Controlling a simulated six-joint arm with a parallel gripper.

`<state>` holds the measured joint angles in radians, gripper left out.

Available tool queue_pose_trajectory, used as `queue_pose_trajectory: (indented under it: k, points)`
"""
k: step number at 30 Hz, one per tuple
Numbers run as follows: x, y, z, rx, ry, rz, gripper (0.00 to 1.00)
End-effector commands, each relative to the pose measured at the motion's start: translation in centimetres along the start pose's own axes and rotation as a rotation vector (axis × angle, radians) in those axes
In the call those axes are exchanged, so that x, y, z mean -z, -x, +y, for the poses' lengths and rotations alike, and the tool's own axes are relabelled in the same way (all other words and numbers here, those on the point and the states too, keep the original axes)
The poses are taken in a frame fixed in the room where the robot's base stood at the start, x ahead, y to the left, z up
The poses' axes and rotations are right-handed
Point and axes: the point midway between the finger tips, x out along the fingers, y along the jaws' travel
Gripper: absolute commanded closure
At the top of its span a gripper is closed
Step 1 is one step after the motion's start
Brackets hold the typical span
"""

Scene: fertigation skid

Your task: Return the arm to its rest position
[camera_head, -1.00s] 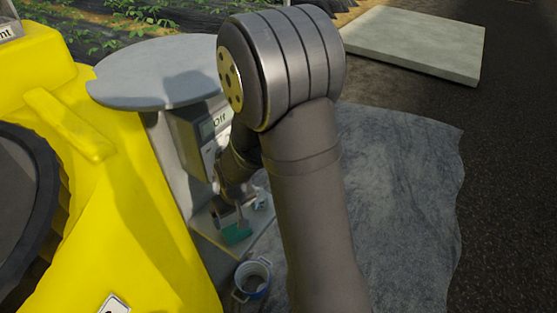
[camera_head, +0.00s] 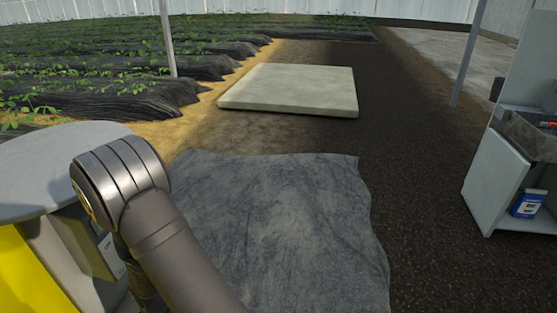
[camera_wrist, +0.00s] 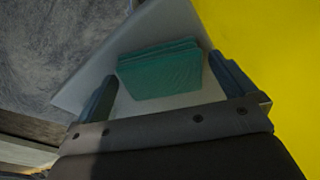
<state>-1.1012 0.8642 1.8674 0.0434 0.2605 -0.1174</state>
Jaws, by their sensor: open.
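My gripper (camera_wrist: 162,68) is open, with its two dark blue-grey fingers spread apart in the wrist view. A green block-like thing with layered edges (camera_wrist: 160,75) lies on a pale grey shelf (camera_wrist: 155,28) in front of the fingers. It shows between them, and I cannot tell how far it is from them. Nothing is seen gripped. In the head view my arm stands bent at the lower left, and my gripper is out of sight there.
A round grey lid (camera_head: 40,165) and a yellow body (camera_head: 25,280) are at the left. A grey sheet (camera_head: 290,220) covers open ground. A pale slab (camera_head: 290,88) lies behind it. A grey cabinet (camera_head: 497,185) with a blue-labelled container (camera_head: 528,204) stands at the right.

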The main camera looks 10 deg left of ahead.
Motion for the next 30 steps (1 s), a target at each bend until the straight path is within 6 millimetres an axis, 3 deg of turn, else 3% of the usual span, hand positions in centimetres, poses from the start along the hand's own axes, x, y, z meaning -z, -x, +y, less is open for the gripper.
queue_pose_trajectory:
  k: [17,23,30]
  points:
    - [0.0,-0.3,0.0,0.000,0.001,0.001,0.00]
    - [0.1,1.3,0.0,0.000,0.001,0.003,0.00]
    - [0.1,4.6,0.0,-0.001,0.001,0.004,0.00]
